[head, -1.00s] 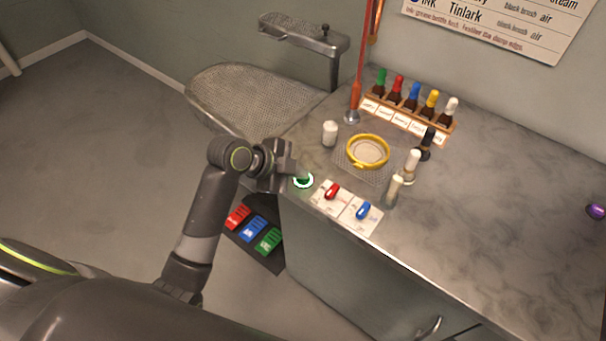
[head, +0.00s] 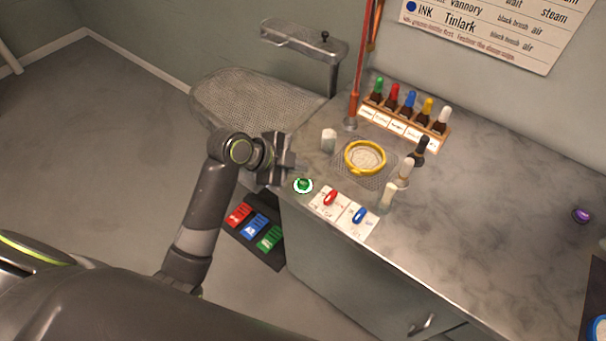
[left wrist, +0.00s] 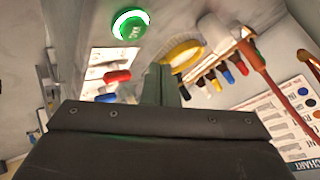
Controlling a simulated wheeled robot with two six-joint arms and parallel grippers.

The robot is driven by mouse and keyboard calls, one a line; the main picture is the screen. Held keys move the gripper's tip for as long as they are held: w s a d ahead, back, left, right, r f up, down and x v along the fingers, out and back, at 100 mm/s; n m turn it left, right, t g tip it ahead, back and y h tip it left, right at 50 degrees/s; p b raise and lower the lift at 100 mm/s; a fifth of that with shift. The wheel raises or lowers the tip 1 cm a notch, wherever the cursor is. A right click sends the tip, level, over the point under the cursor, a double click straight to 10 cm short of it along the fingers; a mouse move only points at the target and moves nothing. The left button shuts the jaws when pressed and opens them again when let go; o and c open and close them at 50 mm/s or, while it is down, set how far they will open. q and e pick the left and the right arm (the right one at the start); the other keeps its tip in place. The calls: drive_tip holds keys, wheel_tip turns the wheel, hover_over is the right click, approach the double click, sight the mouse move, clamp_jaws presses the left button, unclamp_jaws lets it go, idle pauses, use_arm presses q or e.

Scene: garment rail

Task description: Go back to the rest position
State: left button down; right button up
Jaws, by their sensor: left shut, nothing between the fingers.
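My left gripper (head: 290,166) is shut and empty in the head view. It hovers at the left edge of the grey marbled counter (head: 480,215), above and left of a round green button (head: 303,185). In the left wrist view, the gripper's dark body fills the lower middle, and the green button (left wrist: 130,26) shows at the top. My right gripper is in neither view.
A yellow hoop (head: 365,157) lies on a mesh patch, with brushes (head: 403,174) beside it. A rack of dropper bottles (head: 408,108), a red upright rod (head: 362,60) and red and blue switches (head: 345,208) stand nearby. A mesh board (head: 250,98) extends at back left.

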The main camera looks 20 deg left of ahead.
use_arm(q)
drive_tip(key=shift+r+p, duration=0.4)
drive_tip(key=shift+r, duration=0.4)
drive_tip(key=shift+f, duration=0.1)
